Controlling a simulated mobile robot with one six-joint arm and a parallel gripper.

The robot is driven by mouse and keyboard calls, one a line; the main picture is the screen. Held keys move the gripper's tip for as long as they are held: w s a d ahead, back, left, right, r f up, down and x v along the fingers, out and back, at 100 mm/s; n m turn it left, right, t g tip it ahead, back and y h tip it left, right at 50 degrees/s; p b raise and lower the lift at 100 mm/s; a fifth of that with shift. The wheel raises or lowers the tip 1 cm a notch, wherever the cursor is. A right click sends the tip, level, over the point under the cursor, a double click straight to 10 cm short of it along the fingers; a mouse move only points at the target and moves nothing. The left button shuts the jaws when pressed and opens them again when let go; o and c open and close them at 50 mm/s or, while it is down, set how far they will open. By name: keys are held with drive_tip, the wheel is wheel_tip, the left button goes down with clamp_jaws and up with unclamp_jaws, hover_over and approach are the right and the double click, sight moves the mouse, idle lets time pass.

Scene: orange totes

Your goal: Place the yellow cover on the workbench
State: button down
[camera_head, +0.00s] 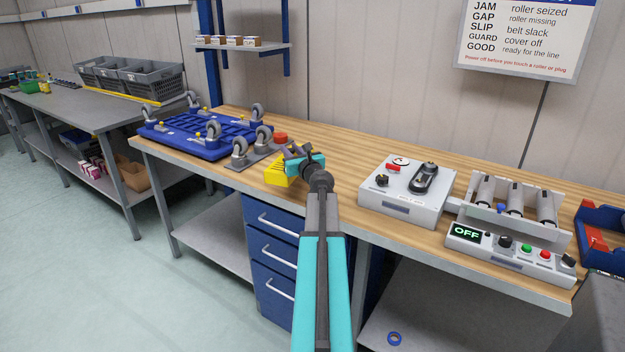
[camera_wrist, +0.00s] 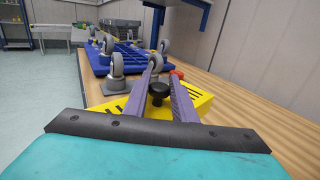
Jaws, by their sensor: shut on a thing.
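The yellow cover (camera_head: 279,171) is at the workbench (camera_head: 330,143), right of the blue caster platform. In the wrist view the cover (camera_wrist: 196,103) is a slotted yellow plate with a black knob (camera_wrist: 158,92) on top. My gripper (camera_head: 299,157) is over the cover, and in the wrist view its two purple fingers (camera_wrist: 157,68) are on either side of the knob, shut on it. The cover is low over the wooden top; I cannot tell whether it touches it. My gripper and arm hide part of the cover in the head view.
A blue platform with casters (camera_head: 190,135) and a red round part (camera_head: 280,137) are close by. Right of my arm are a grey box (camera_head: 402,215) with a black belt part and a roller unit (camera_head: 512,222) whose panel reads OFF. Bare wood lies between.

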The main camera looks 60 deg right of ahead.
drive_tip(key=s+d+r+m+g+h+b, duration=0.1)
drive_tip(key=s+d+r+m+g+h, duration=0.1)
drive_tip(key=s+d, duration=0.6)
drive_tip(key=shift+d+r+m+h, duration=0.15)
drive_tip(key=shift+r+m+h, duration=0.15)
drive_tip(key=shift+r+h, duration=0.35)
drive_tip(key=shift+f, duration=0.1)
wheel_tip(320, 180, down, 6)
drive_tip(key=b, duration=0.2)
drive_tip(key=shift+f, duration=0.1)
drive_tip(key=shift+f+b, duration=0.7)
drive_tip(key=shift+f, duration=1.15)
drive_tip(key=shift+f, duration=0.1)
drive_tip(key=c, duration=1.5)
unclamp_jaws()
drive_tip(key=shift+o, duration=0.2)
